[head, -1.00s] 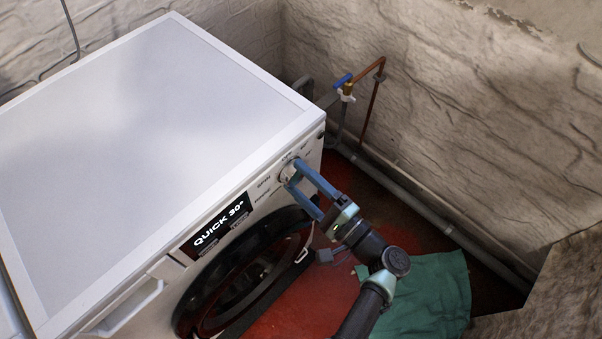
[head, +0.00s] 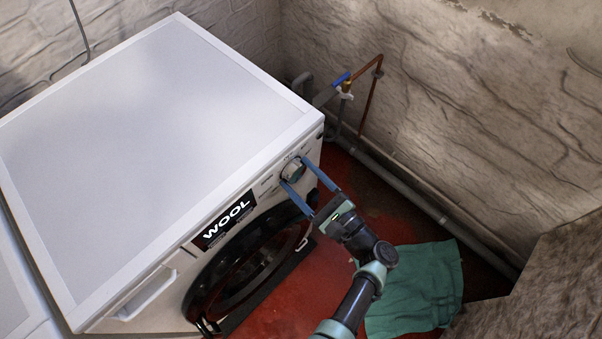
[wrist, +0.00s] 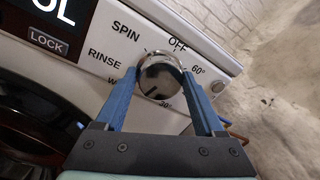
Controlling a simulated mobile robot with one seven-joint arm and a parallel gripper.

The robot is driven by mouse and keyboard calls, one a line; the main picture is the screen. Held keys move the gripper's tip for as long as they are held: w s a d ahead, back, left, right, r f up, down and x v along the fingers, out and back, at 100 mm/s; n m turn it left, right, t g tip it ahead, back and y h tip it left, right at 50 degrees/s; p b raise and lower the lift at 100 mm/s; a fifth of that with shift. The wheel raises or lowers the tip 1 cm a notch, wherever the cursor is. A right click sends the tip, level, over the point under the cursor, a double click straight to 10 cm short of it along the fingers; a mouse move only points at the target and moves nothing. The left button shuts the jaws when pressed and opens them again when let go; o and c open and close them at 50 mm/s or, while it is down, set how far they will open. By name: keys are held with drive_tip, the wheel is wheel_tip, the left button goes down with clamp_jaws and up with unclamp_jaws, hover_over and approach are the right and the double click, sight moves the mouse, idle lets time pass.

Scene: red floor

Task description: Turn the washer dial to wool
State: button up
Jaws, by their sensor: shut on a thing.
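The washer (head: 150,130) is white with a dark round door. Its display (head: 224,220) reads WOOL; the wrist view shows the last letters "OL" on the display (wrist: 55,12). The silver dial (head: 293,172) sits on the front panel at the right; in the wrist view the dial (wrist: 160,76) has a dark mark at its lower left, toward a label starting with W that is partly hidden. My gripper (head: 295,170) has its blue fingers on either side of the dial and is shut on it. The wrist view shows both fingers of my gripper (wrist: 163,88) at the dial's sides.
A green cloth (head: 415,290) lies on the red floor (head: 375,205) right of the washer. Copper and grey pipes (head: 366,90) run along the stone wall (head: 450,110) behind. The washer top is bare.

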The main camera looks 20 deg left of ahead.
idle(0.3)
drive_tip(key=o, duration=1.4)
drive_tip(key=shift+c, duration=0.2)
drive_tip(key=shift+d, duration=0.1)
drive_tip(key=b+v, duration=0.1)
drive_tip(key=v, duration=1.1)
drive_tip(key=shift+s+d, duration=0.2)
drive_tip(key=shift+d, duration=0.15)
